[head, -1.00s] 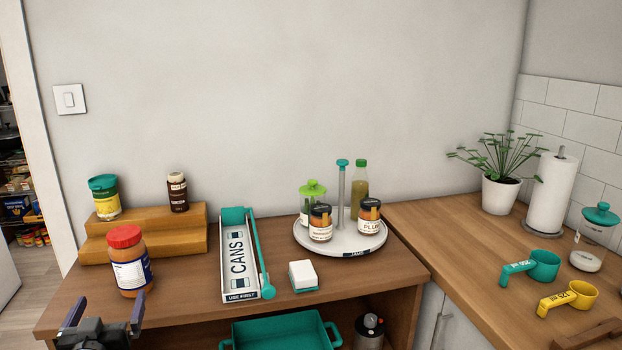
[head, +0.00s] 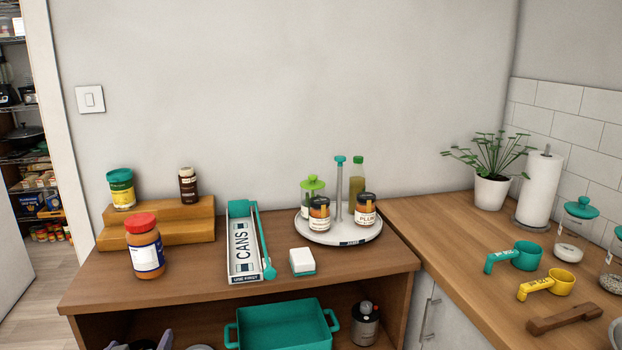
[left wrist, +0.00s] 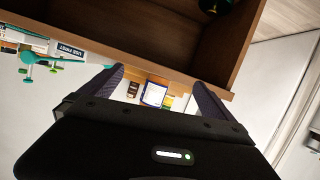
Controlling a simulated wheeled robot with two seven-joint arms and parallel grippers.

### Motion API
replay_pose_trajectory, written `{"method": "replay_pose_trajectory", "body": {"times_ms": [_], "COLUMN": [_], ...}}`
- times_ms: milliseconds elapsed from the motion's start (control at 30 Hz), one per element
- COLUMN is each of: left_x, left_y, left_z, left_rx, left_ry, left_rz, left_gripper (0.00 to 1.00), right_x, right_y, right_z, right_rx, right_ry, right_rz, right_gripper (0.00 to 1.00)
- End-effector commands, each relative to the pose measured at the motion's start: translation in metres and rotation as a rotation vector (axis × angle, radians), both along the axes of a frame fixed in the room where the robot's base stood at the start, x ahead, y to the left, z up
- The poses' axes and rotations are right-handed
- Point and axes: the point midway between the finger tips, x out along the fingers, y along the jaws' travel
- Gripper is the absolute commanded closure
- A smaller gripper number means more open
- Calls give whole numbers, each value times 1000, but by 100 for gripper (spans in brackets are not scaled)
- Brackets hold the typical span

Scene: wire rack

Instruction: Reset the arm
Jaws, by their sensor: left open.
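My left gripper (head: 138,343) is at the bottom left edge of the head view, low in front of the wooden cabinet (head: 190,290), mostly cut off by the frame. In the left wrist view its two fingers (left wrist: 157,92) stand wide apart with nothing held between them. The cabinet edge and a white and blue label (left wrist: 154,95) show beyond the fingers, in a tilted picture. A peanut-butter-like jar with a red lid (head: 145,247) stands on the cabinet top, above and apart from the gripper. My right gripper is in neither view.
On the cabinet stand a stepped wooden riser (head: 190,232), a CANS rack (head: 242,245), a white block (head: 302,262) and a turntable with jars (head: 325,236). A teal bin (head: 283,325) sits on the shelf below. The wood counter (head: 450,240) adjoins at right.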

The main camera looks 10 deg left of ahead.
Motion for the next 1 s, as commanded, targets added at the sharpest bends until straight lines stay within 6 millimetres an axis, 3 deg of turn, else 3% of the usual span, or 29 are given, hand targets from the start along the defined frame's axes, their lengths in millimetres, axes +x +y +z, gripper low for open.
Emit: {"method": "replay_pose_trajectory", "body": {"times_ms": [167, 267, 367, 500, 600, 700, 800, 900, 1000], "left_x": [-6, -18, -46, -113, -169, -219, -252, -264, -263], "left_y": [-45, -83, -137, -223, -274, -312, -334, -342, -343], "left_z": [-51, -85, -123, -162, -174, -175, -173, -172, -172], "left_rx": [-123, -204, -303, -424, -477, -500, -502, -498, -495], "left_ry": [171, 302, 478, 758, 937, 1070, 1148, 1176, 1173], "left_rz": [-52, -92, -151, -245, -311, -370, -420, -442, -445], "left_gripper": [0, 0, 0, 0, 0, 0, 0, 0, 0], "right_x": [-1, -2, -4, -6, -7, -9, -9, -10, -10], "right_y": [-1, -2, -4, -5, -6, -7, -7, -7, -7], "right_z": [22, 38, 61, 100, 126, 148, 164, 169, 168], "right_rx": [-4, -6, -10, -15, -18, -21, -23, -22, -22], "right_ry": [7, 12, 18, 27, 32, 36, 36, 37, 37], "right_rz": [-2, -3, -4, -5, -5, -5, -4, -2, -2], "right_gripper": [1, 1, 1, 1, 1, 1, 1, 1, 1]}}
